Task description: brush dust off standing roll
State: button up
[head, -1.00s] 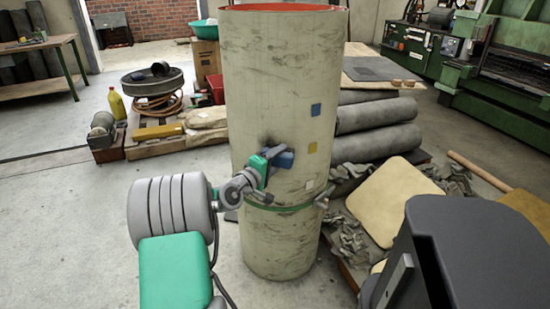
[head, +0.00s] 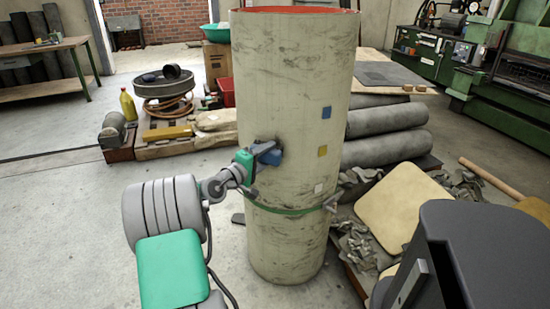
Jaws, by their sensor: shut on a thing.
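The standing roll (head: 290,90) is a tall, upright, pale grey-beige cylinder with dark smudges over its surface, a red inner rim at the top and a green band low down. Blue, yellow and white square patches sit on its right side. My gripper (head: 257,155) is at the roll's left front, about mid-height, shut on a blue brush (head: 269,156). The brush's dark bristle side appears to meet the roll's surface near a dark smudge; exact contact is hard to tell. The fingertips are small and partly hidden.
Dark grey rolls (head: 385,136) lie behind the standing roll at right. A cream pad (head: 400,205) and grey scraps lie beside it. A pallet (head: 165,146), a yellow bottle (head: 128,105) and a workbench (head: 45,60) stand left. Floor at front left is clear.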

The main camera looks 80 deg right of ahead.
aim_at(272, 154)
jog(key=shift+w+r, duration=0.1)
jog(key=shift+w, duration=0.4)
jog(key=shift+r+p, duration=0.75)
jog(key=shift+r, duration=0.1)
jog(key=shift+s+f+p, duration=0.1)
jog(key=shift+s+p, duration=0.35)
jog(key=shift+s, duration=1.55)
jog(key=shift+s+a+p, duration=0.1)
jog(key=shift+s+p, duration=0.45)
jog(key=shift+s, duration=1.3)
jog(key=shift+c, duration=0.6)
jog(key=shift+r+p, duration=0.7)
jog(key=shift+r, duration=0.25)
jog(key=shift+w+f, duration=0.15)
jog(key=shift+w, duration=0.05)
jog(key=w+b, duration=0.1)
jog(key=w, duration=0.1)
jog(key=shift+w, duration=0.35)
jog(key=shift+w+d+b, duration=0.15)
jog(key=shift+w+b, duration=0.1)
jog(key=shift+w, duration=0.9)
jog(key=shift+w+d+b, duration=0.1)
jog(key=shift+w+b, duration=0.1)
jog(key=shift+w, duration=0.9)
jog(key=shift+a, duration=0.1)
jog(key=shift+w+a, duration=0.15)
jog(key=shift+a, duration=2.75)
